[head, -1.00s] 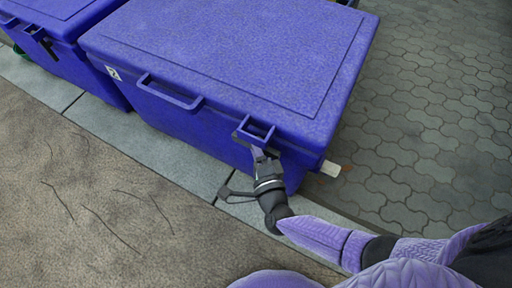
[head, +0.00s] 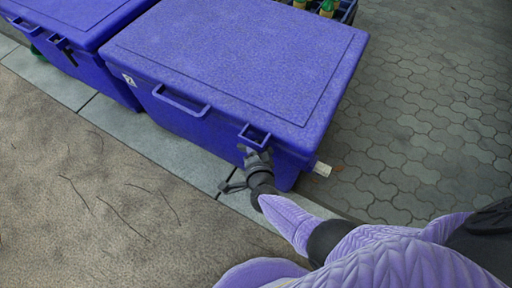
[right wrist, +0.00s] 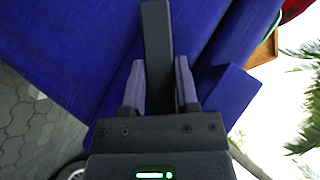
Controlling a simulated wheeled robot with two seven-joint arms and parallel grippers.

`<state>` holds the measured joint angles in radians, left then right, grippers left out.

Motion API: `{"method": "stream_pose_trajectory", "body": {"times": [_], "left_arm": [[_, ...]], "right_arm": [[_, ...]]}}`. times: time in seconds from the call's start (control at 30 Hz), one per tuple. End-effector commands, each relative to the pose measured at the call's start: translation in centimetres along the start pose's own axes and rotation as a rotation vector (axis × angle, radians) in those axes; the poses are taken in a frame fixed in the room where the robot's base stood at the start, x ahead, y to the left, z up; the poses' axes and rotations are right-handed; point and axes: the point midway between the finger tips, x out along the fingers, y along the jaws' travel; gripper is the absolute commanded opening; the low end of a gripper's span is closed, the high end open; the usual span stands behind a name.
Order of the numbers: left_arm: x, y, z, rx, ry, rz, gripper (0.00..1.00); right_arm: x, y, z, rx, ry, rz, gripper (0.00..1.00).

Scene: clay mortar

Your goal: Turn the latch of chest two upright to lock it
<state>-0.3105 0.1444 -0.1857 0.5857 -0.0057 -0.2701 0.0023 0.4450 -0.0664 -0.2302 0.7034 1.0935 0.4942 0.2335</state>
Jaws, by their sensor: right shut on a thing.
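Chest two (head: 235,60) is a blue lidded box with a small "2" label (head: 128,79) on its front. A blue loop (head: 256,134) juts from the lid's front edge near the right end. My right gripper (head: 255,155) is just below this loop, against the chest's front. In the right wrist view, my right gripper (right wrist: 160,88) has its fingers on both sides of a dark bar, the latch (right wrist: 157,40), and is shut on it. In the head view the gripper mostly hides the latch, so its tilt is hard to tell. My left gripper is out of view.
Another blue chest (head: 75,35) stands close at the left. A blue lid handle (head: 181,101) sticks out left of the latch. A pale spout (head: 322,169) juts from the right end. A dark crate with bottles (head: 327,8) is behind. Paving at right is clear.

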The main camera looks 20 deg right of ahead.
Motion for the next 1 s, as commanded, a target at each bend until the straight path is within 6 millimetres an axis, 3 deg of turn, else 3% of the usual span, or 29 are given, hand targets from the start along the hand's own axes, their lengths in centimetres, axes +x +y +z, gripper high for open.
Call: {"method": "stream_pose_trajectory", "body": {"times": [0.1,0.37,1.0], "left_arm": [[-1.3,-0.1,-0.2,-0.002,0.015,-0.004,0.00],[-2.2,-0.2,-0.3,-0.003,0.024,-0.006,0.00],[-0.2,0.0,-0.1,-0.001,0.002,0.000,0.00]], "right_arm": [[-0.1,-0.7,-0.3,-0.069,0.004,0.074,0.00],[0.1,-0.5,-0.1,-0.243,0.002,0.250,0.00],[0.3,-0.4,0.3,-0.598,0.002,0.600,0.00]]}}
